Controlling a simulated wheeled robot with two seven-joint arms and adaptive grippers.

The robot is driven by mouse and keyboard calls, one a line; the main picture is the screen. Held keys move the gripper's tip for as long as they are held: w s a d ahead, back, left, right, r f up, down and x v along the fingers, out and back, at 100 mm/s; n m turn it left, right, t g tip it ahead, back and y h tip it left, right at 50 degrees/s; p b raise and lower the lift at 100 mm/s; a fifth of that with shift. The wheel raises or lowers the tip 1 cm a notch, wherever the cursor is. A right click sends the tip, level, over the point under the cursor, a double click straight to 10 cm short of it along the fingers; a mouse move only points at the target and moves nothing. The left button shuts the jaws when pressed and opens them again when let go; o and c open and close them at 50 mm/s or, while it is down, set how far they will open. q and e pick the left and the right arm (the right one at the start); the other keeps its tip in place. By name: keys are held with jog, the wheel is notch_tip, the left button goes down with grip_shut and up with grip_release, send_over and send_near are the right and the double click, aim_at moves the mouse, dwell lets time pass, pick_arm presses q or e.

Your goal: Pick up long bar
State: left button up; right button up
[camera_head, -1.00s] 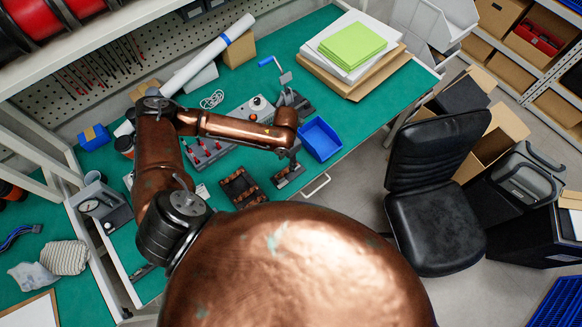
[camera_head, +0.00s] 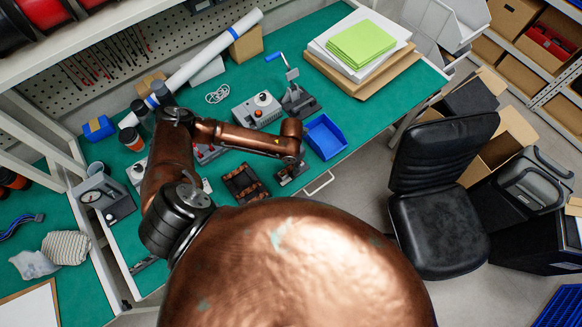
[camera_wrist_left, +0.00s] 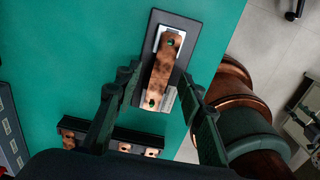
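A copper bar (camera_wrist_left: 161,70) with a hole near each end lies on a silver plate on a black base (camera_wrist_left: 181,28) in the left wrist view. It is the longest bar fully visible there. My left gripper (camera_wrist_left: 161,76) is open, with one finger on each side of the bar in the picture. I cannot tell the height of the fingertips above it. In the head view the black base (camera_head: 283,181) shows under my left wrist, which hides much of it. A black tray (camera_head: 246,184) with copper bars is to its left. My right gripper is not in view.
A blue bin (camera_head: 325,137) stands close to the right of my wrist. A lever tool (camera_head: 297,98) and a grey control box (camera_head: 257,110) stand behind the arm. Stacked boards with green sheets (camera_head: 361,44) lie at the back right. A black chair (camera_head: 440,180) is beside the bench.

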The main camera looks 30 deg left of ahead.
pick_arm(q)
jog(key=shift+c, duration=0.2)
grip_shut()
jog(key=shift+r, duration=0.1)
jog(key=shift+w+r, duration=0.1)
jog(key=shift+r, duration=0.45)
jog(key=s+d+r, duration=0.8)
jog(key=s+r, duration=0.3)
jog(key=shift+d+r+b, duration=0.3)
jog(key=shift+r+b, duration=0.1)
